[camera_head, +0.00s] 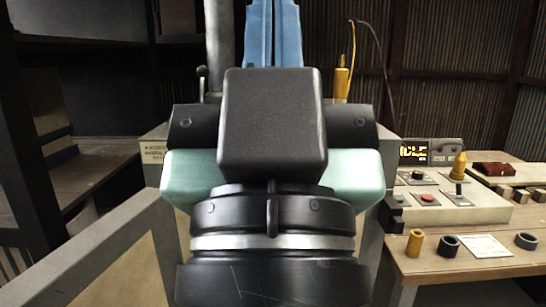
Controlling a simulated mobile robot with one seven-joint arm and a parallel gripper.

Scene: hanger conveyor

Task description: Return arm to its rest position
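My own arm fills the middle of the view, with black joint housings, teal side covers and a silver ring. No gripper fingers can be made out, and the arm hides whatever is directly behind it. I cannot tell whether anything is held. A blue upright shape shows above the arm at the top centre; I cannot tell what it belongs to.
A grey frame (110,250) stands at the lower left. A wooden bench (90,172) is behind it.

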